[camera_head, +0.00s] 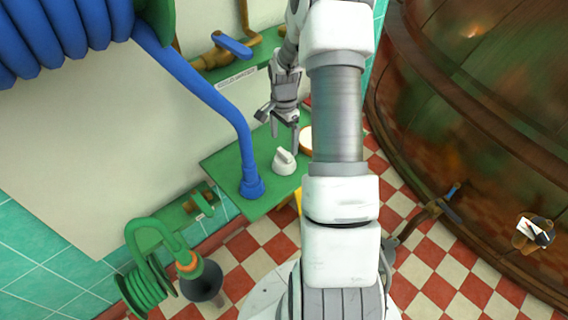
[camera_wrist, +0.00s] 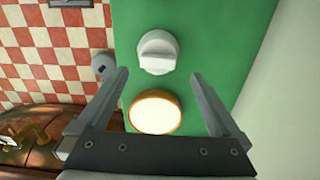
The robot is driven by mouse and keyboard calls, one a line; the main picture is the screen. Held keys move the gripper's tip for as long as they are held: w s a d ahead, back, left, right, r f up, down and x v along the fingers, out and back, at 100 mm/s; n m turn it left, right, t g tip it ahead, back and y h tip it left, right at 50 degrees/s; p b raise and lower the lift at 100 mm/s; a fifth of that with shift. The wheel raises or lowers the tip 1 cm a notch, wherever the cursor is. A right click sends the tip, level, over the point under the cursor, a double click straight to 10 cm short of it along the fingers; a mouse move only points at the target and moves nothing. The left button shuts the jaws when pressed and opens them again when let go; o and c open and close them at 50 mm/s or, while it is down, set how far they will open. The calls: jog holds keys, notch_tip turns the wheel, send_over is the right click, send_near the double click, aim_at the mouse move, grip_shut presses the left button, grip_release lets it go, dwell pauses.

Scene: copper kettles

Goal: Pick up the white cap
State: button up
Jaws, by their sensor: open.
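The white cap (camera_head: 284,161) has a raised grip bar on top and sits on a green shelf (camera_head: 226,163). In the wrist view the white cap (camera_wrist: 157,52) is near the top centre, beyond my fingertips and roughly in line with the gap between them. My gripper (camera_head: 283,122) is above the shelf, behind the cap in the head view. In the wrist view my gripper (camera_wrist: 158,78) is open and empty, its two fingers wide apart. The cap is not touching either finger.
A round white disc with an orange-brown rim (camera_wrist: 155,112) lies between my fingers in the wrist view. A blue hose end (camera_head: 252,186) stands on the shelf left of the cap. A large copper kettle (camera_head: 470,130) is at right; the floor is red-and-white checkered.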

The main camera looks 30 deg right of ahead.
aim_at(284, 152)
jog(key=f+b, duration=0.1)
jog(key=f, duration=0.2)
jog(key=f+b, duration=0.1)
jog(key=f, duration=0.2)
jog(key=shift+s+a+f, duration=0.1)
jog(key=shift+s+f, duration=0.1)
jog(key=shift+f, duration=0.1)
jog(key=shift+r, duration=0.1)
jog(key=c, duration=1.1)
jog(key=shift+r, duration=0.1)
jog(key=shift+r+p, duration=0.35)
jog(key=shift+r, duration=0.3)
notch_tip(284, 152, up, 3)
jog(key=shift+f+p, duration=0.15)
jog(key=shift+p, duration=0.35)
jog(key=s+d+r+p, duration=0.1)
jog(key=s+d+r, duration=0.1)
jog(key=d, duration=0.1)
jog(key=s+d+r, duration=0.2)
jog(key=s+d, duration=0.1)
jog(key=s+d+r+p, duration=0.1)
jog(key=s+d+r, duration=0.1)
jog(key=shift+s+d+r+p, duration=0.3)
jog(key=shift+s+d+r, duration=0.05)
jog(key=shift+d+r, duration=0.05)
